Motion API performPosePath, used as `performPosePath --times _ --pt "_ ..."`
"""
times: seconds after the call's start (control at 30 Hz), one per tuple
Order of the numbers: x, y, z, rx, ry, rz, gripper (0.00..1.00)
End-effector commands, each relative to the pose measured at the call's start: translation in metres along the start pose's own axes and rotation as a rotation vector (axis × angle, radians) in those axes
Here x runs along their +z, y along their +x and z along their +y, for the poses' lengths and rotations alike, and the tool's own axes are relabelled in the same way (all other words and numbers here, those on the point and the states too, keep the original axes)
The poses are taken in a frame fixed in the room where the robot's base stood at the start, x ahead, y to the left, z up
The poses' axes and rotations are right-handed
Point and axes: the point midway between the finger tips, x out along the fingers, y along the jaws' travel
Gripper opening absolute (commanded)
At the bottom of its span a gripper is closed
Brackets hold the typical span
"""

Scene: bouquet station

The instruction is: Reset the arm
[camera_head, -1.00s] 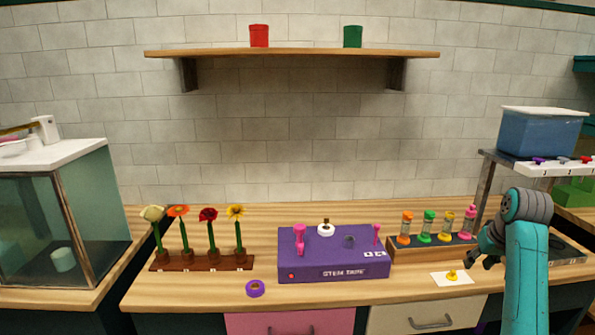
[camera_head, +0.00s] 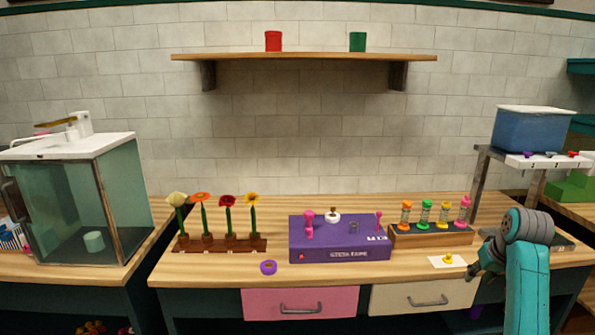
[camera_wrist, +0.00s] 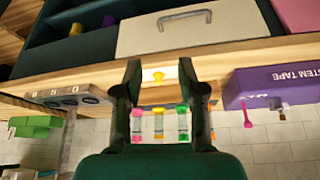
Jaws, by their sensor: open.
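My teal arm stands at the right of the head view, with my gripper (camera_head: 471,272) near the counter's front right edge, beside the white card. In the wrist view my gripper (camera_wrist: 160,78) is open, its two dark fingers apart with nothing held between them. A small yellow piece (camera_head: 448,258) sits on the white card (camera_head: 436,265), just left of my gripper. In the wrist view the yellow piece (camera_wrist: 158,76) appears between the fingers but beyond them.
The purple stem tape machine (camera_head: 340,254) and a rack of colored tubes (camera_head: 430,239) stand on the counter. A flower rack (camera_head: 220,245) is at left, a purple ring (camera_head: 268,267) in front. A metal stand (camera_head: 482,180) holds a blue bin (camera_head: 533,134) at right.

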Motion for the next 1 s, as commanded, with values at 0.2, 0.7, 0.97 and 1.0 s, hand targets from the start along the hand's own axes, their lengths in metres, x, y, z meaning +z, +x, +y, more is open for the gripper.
performPosePath --times 0.2,0.7,0.97,1.0 --pt "0.021 0.032 -0.013 0.0 -0.001 0.022 0.4" --pt "0.136 0.141 -0.072 0.005 -0.008 0.155 0.4" --pt "0.223 0.177 -0.107 0.005 -0.015 0.247 0.4" --pt "0.236 0.179 -0.112 0.005 -0.016 0.261 0.4"
